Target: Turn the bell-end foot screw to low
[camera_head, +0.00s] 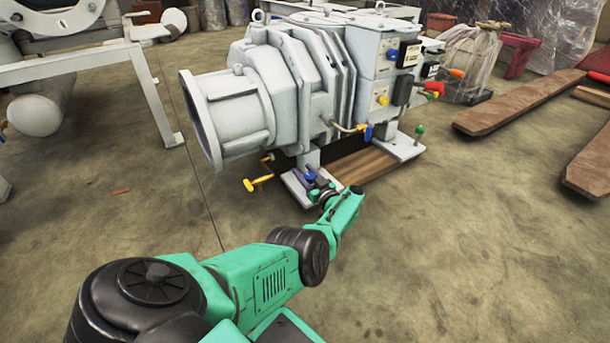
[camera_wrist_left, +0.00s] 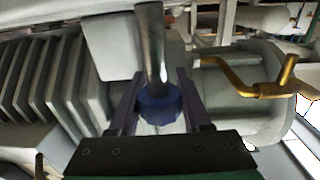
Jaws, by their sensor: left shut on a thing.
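The vacuum pump (camera_head: 290,80) is a large light-grey machine with a bell-shaped open end (camera_head: 200,122) facing left. The bell-end foot screw has a blue knob (camera_head: 310,171) above the near foot plate. In the left wrist view this faceted blue knob (camera_wrist_left: 160,104) sits between my gripper's two dark fingers, with a grey metal post in front of its upper part. My left gripper (camera_head: 306,179) is shut on the knob at the foot; its fingertips are small in the head view. The foot screw's lower part is hidden. My right gripper is not in view.
Another foot screw with a green knob (camera_head: 420,130) is at the right. A blue-handled valve (camera_head: 368,132) hangs above. The floor in front is clear.

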